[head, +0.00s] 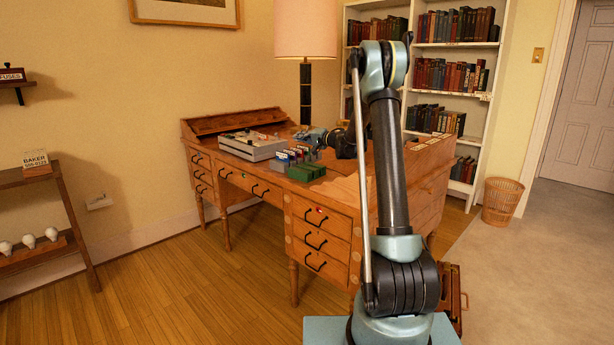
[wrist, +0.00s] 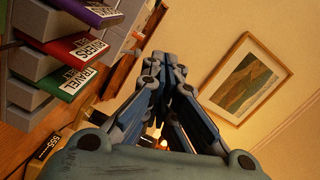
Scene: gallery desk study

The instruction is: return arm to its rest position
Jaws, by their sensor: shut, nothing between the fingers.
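My arm rises from my base in the head view and bends down over the wooden desk (head: 275,205). My gripper (head: 305,139) is small there, above the desktop behind a row of coloured labelled items. In the wrist view the blue fingers of my gripper (wrist: 164,62) come together at their tips, with nothing seen between them. My arm is extended over the desk.
A lamp (head: 305,45) stands behind. Purple, red and green labelled items (wrist: 68,50) are left of my fingers. A basket (head: 502,201) stands on the open floor at right.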

